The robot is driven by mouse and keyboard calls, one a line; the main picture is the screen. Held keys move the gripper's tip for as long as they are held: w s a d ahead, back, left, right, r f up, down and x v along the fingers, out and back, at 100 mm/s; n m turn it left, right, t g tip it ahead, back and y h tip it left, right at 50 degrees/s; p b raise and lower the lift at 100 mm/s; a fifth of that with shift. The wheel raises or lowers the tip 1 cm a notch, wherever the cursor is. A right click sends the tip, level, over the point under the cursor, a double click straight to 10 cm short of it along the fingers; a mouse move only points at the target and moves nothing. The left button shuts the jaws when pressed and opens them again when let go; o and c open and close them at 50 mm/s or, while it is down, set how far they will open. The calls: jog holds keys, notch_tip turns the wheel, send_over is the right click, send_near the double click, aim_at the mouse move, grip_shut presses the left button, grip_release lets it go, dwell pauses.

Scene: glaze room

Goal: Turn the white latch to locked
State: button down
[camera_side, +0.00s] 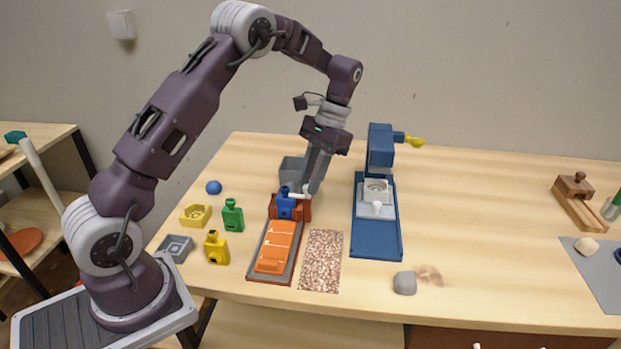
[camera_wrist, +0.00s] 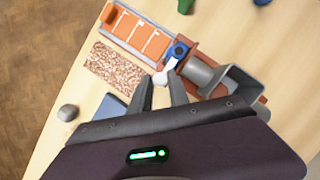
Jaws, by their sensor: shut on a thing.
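The white latch (camera_side: 298,195) is a short white lever with a round knob. It reaches right from a blue hub (camera_side: 284,207) on a red-brown block (camera_side: 304,212). In the wrist view the latch (camera_wrist: 171,66) runs from the blue hub (camera_wrist: 180,50) down to its knob between my fingertips. My gripper (camera_side: 308,190) is shut on the latch's knob; it also shows in the wrist view (camera_wrist: 160,80), with one finger on each side of the knob. The fingers hide part of the knob in the side view.
An orange panel (camera_side: 275,247) in a grey frame lies in front of the block, beside a speckled mat (camera_side: 322,262). A grey bin (camera_side: 291,168) stands close behind. A blue machine (camera_side: 378,235) stands to the right. Green (camera_side: 232,217) and yellow (camera_side: 216,249) pieces stand left.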

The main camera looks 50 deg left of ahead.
jog(key=c, duration=1.3)
grip_release()
jog(key=shift+o, duration=0.2)
jog(key=v, duration=0.7)
jog(key=shift+w, duration=0.1)
